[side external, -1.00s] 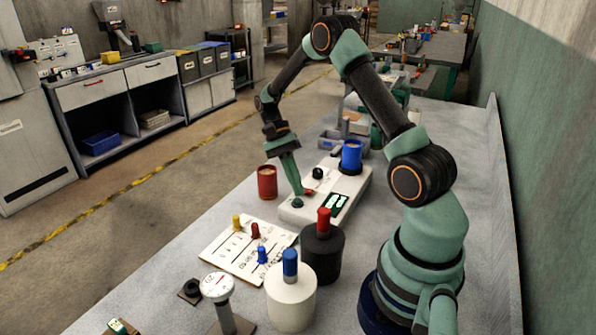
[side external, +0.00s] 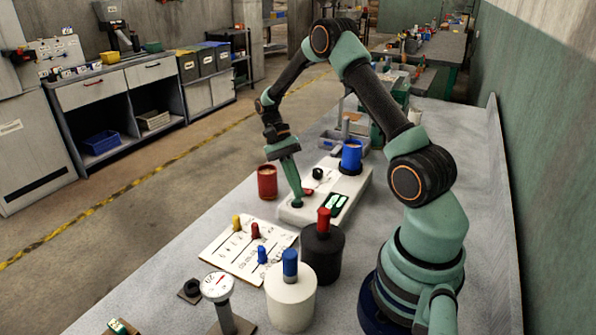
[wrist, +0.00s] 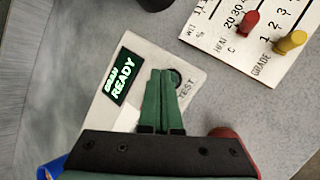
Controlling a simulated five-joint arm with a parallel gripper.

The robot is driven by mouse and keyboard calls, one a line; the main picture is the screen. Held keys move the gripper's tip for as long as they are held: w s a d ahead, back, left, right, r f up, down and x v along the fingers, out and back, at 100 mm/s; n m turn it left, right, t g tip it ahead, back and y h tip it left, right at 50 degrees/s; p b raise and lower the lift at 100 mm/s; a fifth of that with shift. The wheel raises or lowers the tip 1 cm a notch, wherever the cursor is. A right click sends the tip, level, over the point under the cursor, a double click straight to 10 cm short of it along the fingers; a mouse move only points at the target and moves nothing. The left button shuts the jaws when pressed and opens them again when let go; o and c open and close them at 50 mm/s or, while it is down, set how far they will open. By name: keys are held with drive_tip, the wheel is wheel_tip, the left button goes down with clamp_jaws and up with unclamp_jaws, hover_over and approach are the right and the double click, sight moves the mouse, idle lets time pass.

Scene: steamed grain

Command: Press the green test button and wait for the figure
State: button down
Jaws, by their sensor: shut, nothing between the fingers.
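The white tester (side external: 326,190) lies on the bench with a dark display (wrist: 121,77) that reads "GRAIN READY" in the wrist view. Its round green test button (side external: 297,204) is at the near left corner. In the wrist view the button (wrist: 176,77) shows beside my fingers, partly hidden, next to the word TEST. My gripper (side external: 298,196) is shut and empty, pointing down. Its fingertips (wrist: 161,72) are at the button; I cannot tell whether they press it. A blue cup (side external: 351,157) stands at the tester's far end.
A red cup of grain (side external: 267,182) stands left of the tester. A white board (side external: 233,263) with yellow, red and blue pegs lies nearer. A black weight (side external: 322,258), a white weight (side external: 290,302) and a dial gauge (side external: 217,287) stand close by.

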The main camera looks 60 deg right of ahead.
drive_tip(key=shift+f, duration=0.4)
idle(0.6)
drive_tip(key=shift+r, duration=0.85)
drive_tip(key=shift+r, duration=2.5)
